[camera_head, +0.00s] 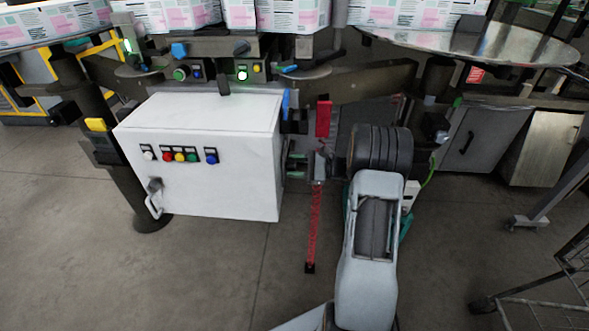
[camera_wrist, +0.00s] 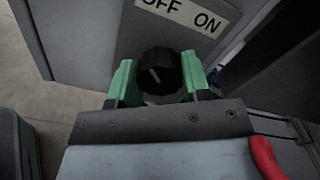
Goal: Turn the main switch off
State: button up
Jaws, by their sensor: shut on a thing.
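The main switch is a round black knob (camera_wrist: 163,66) with a short pale line on its face, under a pale label (camera_wrist: 188,13) reading OFF on the left and ON on the right. The pale line tilts to the upper left in the wrist view, towards the OFF side. My gripper (camera_wrist: 160,82) has its green fingers on both sides of the knob and is shut on it. In the camera_head view my gripper (camera_head: 297,164) is at the right side of the white cabinet (camera_head: 235,150); the knob cannot be made out there.
The cabinet front has a row of coloured buttons (camera_head: 180,155) and a handle (camera_head: 154,198). A red-and-black post (camera_head: 315,225) stands close beside my gripper. A grey cabinet (camera_head: 482,140) is to the right, and a wire cart (camera_head: 545,295) at lower right. Floor (camera_head: 100,250) at lower left is clear.

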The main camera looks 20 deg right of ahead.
dwell(0.6)
jog(key=o, duration=0.9)
jog(key=shift+d, duration=0.1)
jog(key=p+v, duration=0.1)
jog(key=v, duration=1.2)
jog(key=shift+s+d, duration=0.15)
jog(key=shift+d, duration=0.1)
